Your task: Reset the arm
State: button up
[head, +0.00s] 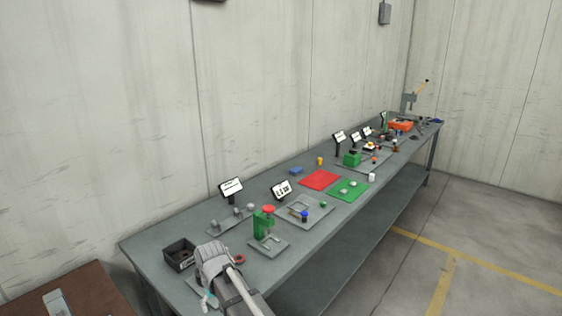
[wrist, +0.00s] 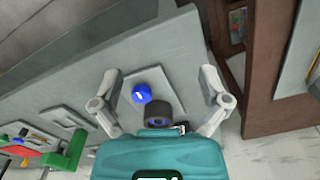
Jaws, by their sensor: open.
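My gripper (wrist: 160,88) is open in the wrist view, its two grey fingers spread wide with nothing gripped. A blue round knob (wrist: 141,94) shows between the fingers, over a grey plate (wrist: 172,67); I cannot tell its distance from the fingers. A dark cylinder (wrist: 158,114) shows beside it, close to my teal gripper body. In the head view my arm is at the bottom and its fingertips cannot be made out. A green screw jack (head: 263,222) with a red top stands on the grey bench; a green part (wrist: 68,150) shows at the lower left in the wrist view.
The long bench (head: 145,247) runs along the wall. A black bin (head: 180,254) and a red ring (head: 239,259) are near my arm. Open floor (head: 480,240) is at right.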

jog(key=s+d+f+m+b, duration=0.2)
jog(key=d+f+b, duration=0.1)
jog(key=d, duration=0.8)
jog(key=s+d+f+m+b, duration=0.2)
jog(key=d+f+b, duration=0.1)
jog(key=d, duration=0.9)
jog(key=s+d+f+m+b, duration=0.2)
jog(key=d+f+b, duration=0.1)
jog(key=d, duration=0.9)
jog(key=shift+d+f, duration=0.15)
jog(key=shift+d, duration=0.05)
